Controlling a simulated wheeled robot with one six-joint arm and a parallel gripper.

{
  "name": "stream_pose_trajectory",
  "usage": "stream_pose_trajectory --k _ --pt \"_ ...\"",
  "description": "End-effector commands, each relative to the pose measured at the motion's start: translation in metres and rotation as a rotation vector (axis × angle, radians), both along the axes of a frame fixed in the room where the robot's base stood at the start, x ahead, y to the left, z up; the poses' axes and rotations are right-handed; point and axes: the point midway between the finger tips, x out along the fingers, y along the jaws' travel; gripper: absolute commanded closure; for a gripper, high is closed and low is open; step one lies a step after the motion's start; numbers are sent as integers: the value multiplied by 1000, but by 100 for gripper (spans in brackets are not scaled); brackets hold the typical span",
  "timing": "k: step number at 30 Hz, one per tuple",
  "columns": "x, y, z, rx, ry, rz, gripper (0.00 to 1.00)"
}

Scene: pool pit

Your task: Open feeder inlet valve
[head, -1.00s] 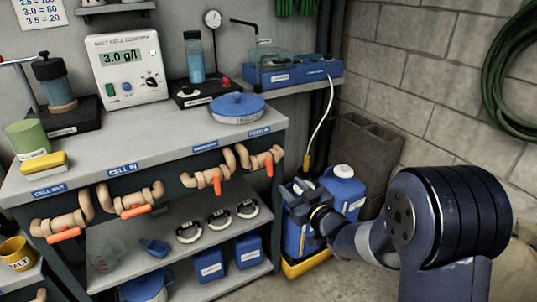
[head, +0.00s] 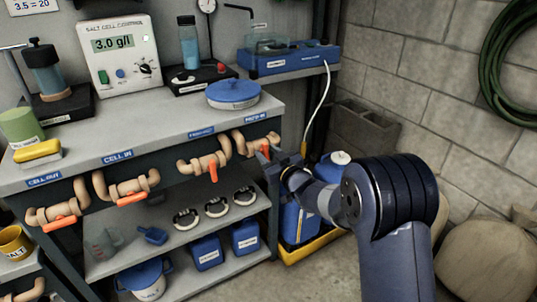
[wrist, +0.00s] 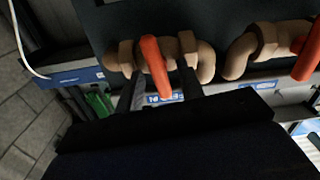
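The feeder inlet valve is the tan pipe fitting (head: 240,146) at the right end of the bench front, below the rightmost blue label (head: 256,117). Its orange handle (wrist: 154,66) stands crosswise to the pipe in the wrist view; in the head view my gripper mostly hides it. My gripper (head: 272,156) is at this valve. In the wrist view my gripper (wrist: 161,82) is open, one dark finger on each side of the handle, with gaps visible. Whether either finger touches the handle or pipe, I cannot tell.
A neighbouring valve (head: 208,166) has its orange handle hanging down. Two valves farther left, including the cell-in valve (head: 130,190), have handles along their pipes. A shelf (head: 180,240) lies below. Blue canisters (head: 297,222) stand in a yellow tray (head: 313,247) below my arm.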

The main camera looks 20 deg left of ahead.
Motion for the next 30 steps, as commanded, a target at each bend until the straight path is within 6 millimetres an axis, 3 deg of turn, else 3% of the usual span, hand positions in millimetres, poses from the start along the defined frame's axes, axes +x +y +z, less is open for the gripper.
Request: stream_pose_trajectory --k 6,19,30 --pt "0 0 0 0 0 0 64" --pt "0 0 0 0 0 0 99" --pt "0 0 -1 -30 -36 0 100"
